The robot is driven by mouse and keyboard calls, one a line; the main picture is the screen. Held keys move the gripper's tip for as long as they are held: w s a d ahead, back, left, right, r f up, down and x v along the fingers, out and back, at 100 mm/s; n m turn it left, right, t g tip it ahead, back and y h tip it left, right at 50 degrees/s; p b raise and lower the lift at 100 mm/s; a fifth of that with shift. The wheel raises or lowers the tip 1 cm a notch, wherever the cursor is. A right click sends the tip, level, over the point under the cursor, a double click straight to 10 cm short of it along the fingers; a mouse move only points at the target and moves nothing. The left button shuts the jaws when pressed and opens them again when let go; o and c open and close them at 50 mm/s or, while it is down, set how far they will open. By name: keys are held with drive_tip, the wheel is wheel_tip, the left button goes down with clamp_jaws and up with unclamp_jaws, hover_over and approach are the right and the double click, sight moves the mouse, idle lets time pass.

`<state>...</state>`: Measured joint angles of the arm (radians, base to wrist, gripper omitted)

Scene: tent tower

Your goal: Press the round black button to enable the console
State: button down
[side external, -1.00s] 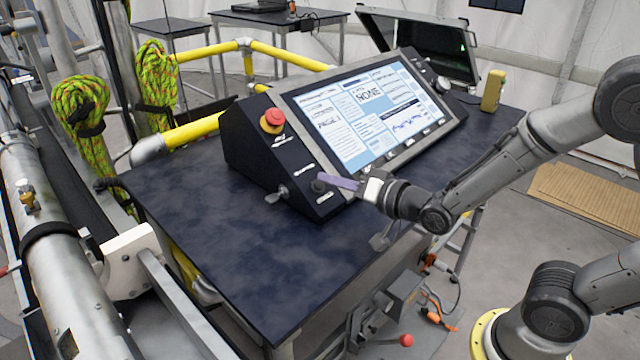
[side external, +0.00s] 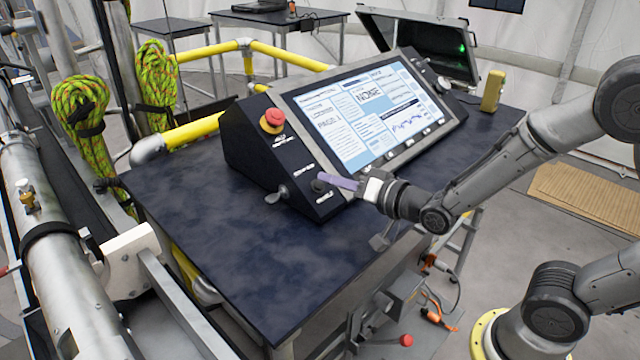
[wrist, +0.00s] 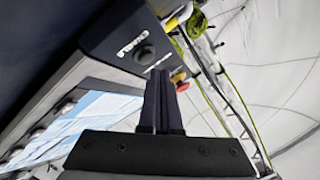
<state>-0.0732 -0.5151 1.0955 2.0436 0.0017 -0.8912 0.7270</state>
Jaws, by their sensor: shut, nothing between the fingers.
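The console (side external: 258,150) is a dark sloped box with a lit screen, standing on a dark blue table. The round black button (side external: 319,186) is on its lower front panel, below the red mushroom button (side external: 272,121). In the wrist view the black button (wrist: 145,54) shows just past the fingertips. My gripper (side external: 325,179) is shut and empty, its narrow purplish fingers pointing at the black button. In the wrist view the shut fingers (wrist: 158,75) end close to it. I cannot tell whether the tips touch the button or whether it is pressed in.
A silver key switch (side external: 277,194) sits left of the black button. A yellow device (side external: 492,91) stands at the table's far right, near an open case (side external: 420,45). The table's front left is clear.

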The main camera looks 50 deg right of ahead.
drive_tip(key=shift+w+f, duration=0.1)
drive_tip(key=shift+f, duration=0.05)
drive_tip(key=shift+w+f, duration=0.15)
drive_tip(key=shift+f, duration=0.05)
drive_tip(key=shift+w+f, duration=0.2)
drive_tip(key=shift+f, duration=0.1)
idle(0.9)
drive_tip(key=shift+r, duration=0.1)
drive_tip(key=shift+s+r, duration=0.45)
drive_tip(key=shift+r, duration=0.1)
drive_tip(key=shift+r, duration=0.1)
drive_tip(key=s+r, duration=0.1)
drive_tip(key=r, duration=0.1)
drive_tip(key=s+r, duration=0.2)
idle(0.6)
idle(0.5)
